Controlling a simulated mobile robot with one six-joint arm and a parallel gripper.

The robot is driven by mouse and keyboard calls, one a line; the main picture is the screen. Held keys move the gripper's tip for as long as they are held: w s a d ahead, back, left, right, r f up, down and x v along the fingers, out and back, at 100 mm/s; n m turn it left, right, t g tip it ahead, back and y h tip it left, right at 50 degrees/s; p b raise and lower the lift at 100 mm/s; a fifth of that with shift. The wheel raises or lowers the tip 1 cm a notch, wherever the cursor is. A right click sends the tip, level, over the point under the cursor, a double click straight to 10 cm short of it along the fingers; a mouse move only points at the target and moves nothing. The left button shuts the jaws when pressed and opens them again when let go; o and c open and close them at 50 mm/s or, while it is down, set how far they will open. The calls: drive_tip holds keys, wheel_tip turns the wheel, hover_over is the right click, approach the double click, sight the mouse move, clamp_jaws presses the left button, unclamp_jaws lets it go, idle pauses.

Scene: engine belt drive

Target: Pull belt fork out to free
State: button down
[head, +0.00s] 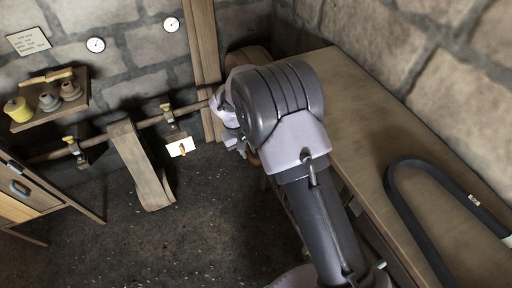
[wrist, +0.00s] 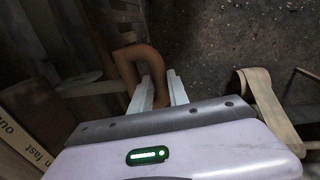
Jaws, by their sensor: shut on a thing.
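A brown, curved, hook-shaped handle, apparently the belt fork's (wrist: 127,62), shows in the wrist view. Its right leg runs down between the two pale fingers of my gripper (wrist: 160,84), which is shut on it. In the head view my gripper (head: 236,122) is at the right end of the wall shaft, beside the wooden post; my own wrist hides most of the fork and fingers there. A wide tan belt (head: 140,165) hangs over the shaft (head: 100,139) to the left; it also shows in the wrist view (wrist: 266,100).
A wooden bench (head: 385,135) with a dark curved bar (head: 428,168) fills the right. A small shelf (head: 45,102) holds a yellow spool and pots. A wooden cabinet (head: 30,190) stands at left. The dark floor (head: 215,225) between is open.

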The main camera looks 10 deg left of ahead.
drive_tip(key=shift+a, duration=0.1)
drive_tip(key=c, duration=1.6)
unclamp_jaws()
drive_tip(key=o, duration=0.3)
drive_tip(key=shift+s+a, duration=0.15)
drive_tip(key=shift+a, duration=0.05)
drive_tip(key=shift+d, duration=0.1)
drive_tip(key=shift+r, duration=0.15)
drive_tip(key=a+r+p, duration=0.1)
drive_tip(key=r, duration=0.4)
drive_tip(key=s+a+r+p, duration=0.1)
drive_tip(key=r, duration=0.5)
drive_tip(key=r+p, duration=0.1)
drive_tip(key=r, duration=0.5)
drive_tip(key=shift+s+a, duration=0.4)
